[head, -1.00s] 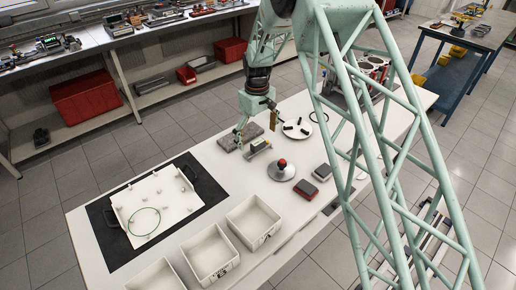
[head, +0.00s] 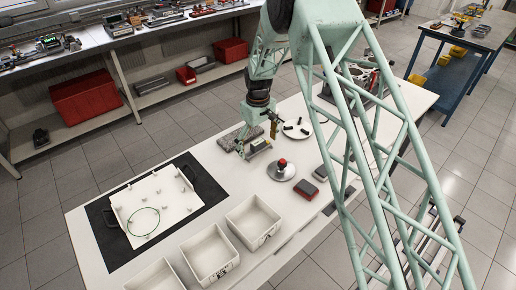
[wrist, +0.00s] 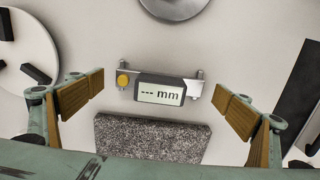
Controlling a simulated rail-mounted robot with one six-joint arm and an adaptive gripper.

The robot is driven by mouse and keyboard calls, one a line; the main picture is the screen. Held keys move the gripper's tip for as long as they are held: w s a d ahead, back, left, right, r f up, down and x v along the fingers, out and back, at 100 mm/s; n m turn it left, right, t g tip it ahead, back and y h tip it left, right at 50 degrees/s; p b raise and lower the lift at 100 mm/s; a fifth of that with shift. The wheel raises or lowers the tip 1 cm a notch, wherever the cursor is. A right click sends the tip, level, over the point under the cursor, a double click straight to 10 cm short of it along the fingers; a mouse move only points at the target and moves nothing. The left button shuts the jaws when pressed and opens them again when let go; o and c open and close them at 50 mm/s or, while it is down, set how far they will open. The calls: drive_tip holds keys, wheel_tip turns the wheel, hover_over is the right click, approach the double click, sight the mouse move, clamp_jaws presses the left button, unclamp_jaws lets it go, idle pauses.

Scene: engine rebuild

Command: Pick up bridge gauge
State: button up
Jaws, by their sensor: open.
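The bridge gauge (wrist: 160,90) is a silver bar with a dark-framed display reading "--- mm" and a yellow button. It lies on the white table and is centred between the fingers in the wrist view. In the head view the gauge (head: 258,147) shows beside the gripper, partly covered by it. My gripper (wrist: 160,98) is open, with one wood-coloured finger pad on each side of the gauge and a gap to both ends. My gripper also shows in the head view (head: 255,138). Nothing is between the pads except the gauge below.
A grey granite block (wrist: 150,138) lies close beside the gauge. A white round plate with black pieces (head: 296,131) and a round metal base with a red top (head: 281,170) are nearby. White bins (head: 209,254) stand at the front. A white tray (head: 155,208) lies on a black mat.

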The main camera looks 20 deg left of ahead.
sight(258, 142)
drive_tip(key=shift+c, duration=0.2)
drive_tip(key=c, duration=1.1)
drive_tip(key=shift+r, duration=0.1)
drive_tip(key=shift+r+p, duration=0.4)
drive_tip(key=shift+r, duration=4.55)
